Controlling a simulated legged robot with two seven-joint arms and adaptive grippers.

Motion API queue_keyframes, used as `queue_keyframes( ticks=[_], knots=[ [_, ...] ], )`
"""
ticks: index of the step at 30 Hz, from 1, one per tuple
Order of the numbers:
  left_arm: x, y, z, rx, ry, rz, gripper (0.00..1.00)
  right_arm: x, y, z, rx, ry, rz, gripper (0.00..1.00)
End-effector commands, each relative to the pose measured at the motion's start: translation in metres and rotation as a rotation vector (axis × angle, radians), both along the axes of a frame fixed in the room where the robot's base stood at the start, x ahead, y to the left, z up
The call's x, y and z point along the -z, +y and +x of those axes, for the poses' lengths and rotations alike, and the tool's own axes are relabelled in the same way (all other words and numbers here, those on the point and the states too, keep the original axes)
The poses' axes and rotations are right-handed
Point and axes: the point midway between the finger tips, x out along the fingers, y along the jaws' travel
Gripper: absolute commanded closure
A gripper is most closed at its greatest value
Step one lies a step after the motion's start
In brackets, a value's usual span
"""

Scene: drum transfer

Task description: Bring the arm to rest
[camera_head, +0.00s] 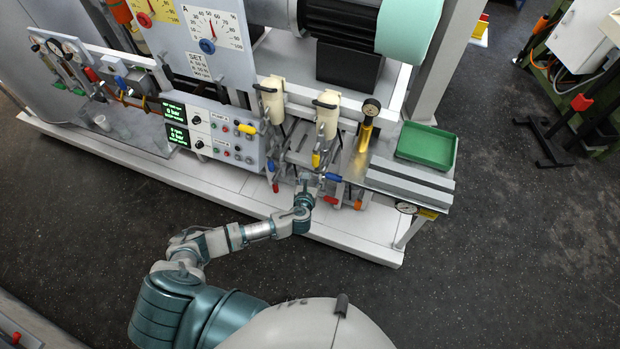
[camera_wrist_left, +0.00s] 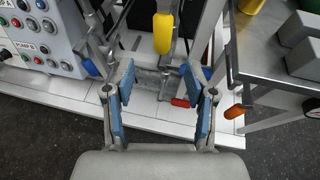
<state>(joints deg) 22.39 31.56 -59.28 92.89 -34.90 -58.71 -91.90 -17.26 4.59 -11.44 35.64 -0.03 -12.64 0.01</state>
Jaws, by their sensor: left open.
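My left arm reaches from the lower left across the floor to the pump skid in the head view. My left gripper (camera_head: 308,184) is in front of the lower pipework, among the coloured valve handles. In the left wrist view the left gripper (camera_wrist_left: 160,112) has its two blue-padded fingers wide apart with nothing between the pads. A yellow handle (camera_wrist_left: 163,33) hangs beyond the fingertips, and a red handle (camera_wrist_left: 181,102) shows lower down near the right finger. I cannot tell whether the fingers touch any pipework. My right gripper is not in view.
A control box with green displays (camera_head: 187,127) stands left of the gripper. The white skid base (camera_head: 345,238) edges the dark floor (camera_head: 480,270), which is clear in front.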

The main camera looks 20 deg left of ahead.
Motion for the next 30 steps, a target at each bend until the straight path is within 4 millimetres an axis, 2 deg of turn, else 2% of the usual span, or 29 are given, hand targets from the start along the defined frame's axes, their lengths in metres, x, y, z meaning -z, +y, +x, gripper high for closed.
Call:
queue_keyframes(
  ticks=[11, 14, 17, 20, 21, 23, 24, 26, 27, 29, 30],
  knots=[
    [0.001, 0.0, 0.0, -0.001, 0.001, -0.003, 0.44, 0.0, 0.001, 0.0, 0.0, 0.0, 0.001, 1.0],
    [0.017, 0.004, -0.003, -0.029, 0.025, -0.054, 0.44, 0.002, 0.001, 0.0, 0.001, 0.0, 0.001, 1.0],
    [0.063, 0.012, -0.014, -0.119, 0.091, -0.213, 0.44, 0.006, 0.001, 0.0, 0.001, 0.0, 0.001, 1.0],
    [0.133, 0.026, -0.04, -0.29, 0.183, -0.462, 0.44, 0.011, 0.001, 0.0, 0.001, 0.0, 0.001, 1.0],
    [0.163, 0.032, -0.056, -0.377, 0.22, -0.572, 0.44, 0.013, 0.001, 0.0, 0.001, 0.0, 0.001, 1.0],
    [0.206, 0.04, -0.083, -0.517, 0.266, -0.731, 0.44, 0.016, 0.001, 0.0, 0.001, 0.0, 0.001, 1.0],
    [0.233, 0.045, -0.103, -0.615, 0.292, -0.83, 0.44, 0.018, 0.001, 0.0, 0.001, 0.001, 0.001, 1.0],
    [0.271, 0.051, -0.138, -0.768, 0.321, -0.97, 0.44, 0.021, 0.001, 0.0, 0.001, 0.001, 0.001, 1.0],
    [0.294, 0.054, -0.162, -0.873, 0.334, -1.057, 0.44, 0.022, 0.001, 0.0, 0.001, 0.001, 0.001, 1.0],
    [0.327, 0.057, -0.201, -1.038, 0.344, -1.181, 0.44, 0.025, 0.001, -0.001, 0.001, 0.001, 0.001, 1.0],
    [0.347, 0.059, -0.229, -1.15, 0.345, -1.256, 0.44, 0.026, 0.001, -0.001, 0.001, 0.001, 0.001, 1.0]
  ],
)
